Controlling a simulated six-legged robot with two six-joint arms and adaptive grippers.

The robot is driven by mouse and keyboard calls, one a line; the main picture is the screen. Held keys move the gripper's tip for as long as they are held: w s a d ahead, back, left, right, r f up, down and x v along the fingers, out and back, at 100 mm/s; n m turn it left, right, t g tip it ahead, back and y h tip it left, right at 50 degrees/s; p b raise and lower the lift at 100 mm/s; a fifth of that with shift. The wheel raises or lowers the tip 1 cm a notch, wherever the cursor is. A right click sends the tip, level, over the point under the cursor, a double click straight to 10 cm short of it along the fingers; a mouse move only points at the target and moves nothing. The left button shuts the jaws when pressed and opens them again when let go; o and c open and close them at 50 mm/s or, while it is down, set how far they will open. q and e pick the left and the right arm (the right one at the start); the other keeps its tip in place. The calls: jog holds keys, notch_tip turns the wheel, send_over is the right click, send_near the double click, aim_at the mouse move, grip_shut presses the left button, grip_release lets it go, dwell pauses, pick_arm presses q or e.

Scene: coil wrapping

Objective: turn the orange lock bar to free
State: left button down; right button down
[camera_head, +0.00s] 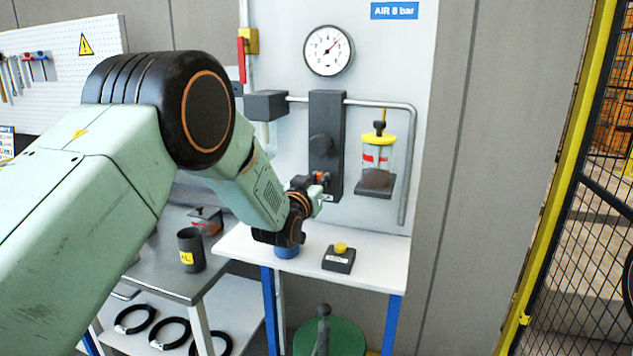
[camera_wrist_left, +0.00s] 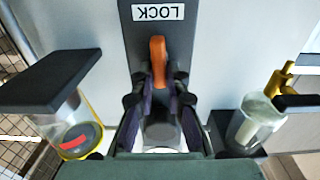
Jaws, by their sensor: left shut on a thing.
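The orange lock bar (camera_wrist_left: 158,58) shows in the left wrist view on a dark upright panel, in line with an upside-down LOCK label (camera_wrist_left: 158,12). My left gripper (camera_wrist_left: 159,95) has a finger on each side of the bar and is shut on it. The bar's lower end is hidden between the fingers. In the head view my left gripper (camera_head: 318,187) is at the lower part of the dark panel (camera_head: 326,115), and only a little orange (camera_head: 320,176) shows there. My right gripper is not in view.
A pressure gauge (camera_head: 328,50) is above the panel. A yellow-topped glass bowl (camera_head: 377,155) hangs to its right, beside a grey pipe (camera_head: 410,160). A white bench (camera_head: 370,272) below holds a black box with a yellow button (camera_head: 340,257). A dark cup (camera_head: 191,250) stands at left.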

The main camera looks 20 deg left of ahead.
pick_arm(q)
jog(key=shift+a, duration=0.1)
jog(key=shift+a+f+n+b, duration=0.25)
jog(key=shift+n+b, duration=0.35)
jog(key=shift+n, duration=2.4)
jog(key=shift+a+f+n+b, duration=0.1)
jog(key=shift+f+n+b, duration=0.35)
jog(key=shift+n, duration=2.55)
jog(key=shift+a+f+n+b, duration=0.15)
jog(key=shift+n+b, duration=0.6)
jog(key=shift+n, duration=2.25)
jog(key=shift+r, duration=0.1)
jog(key=c, duration=1.4)
grip_release()
jog(key=shift+o, duration=0.2)
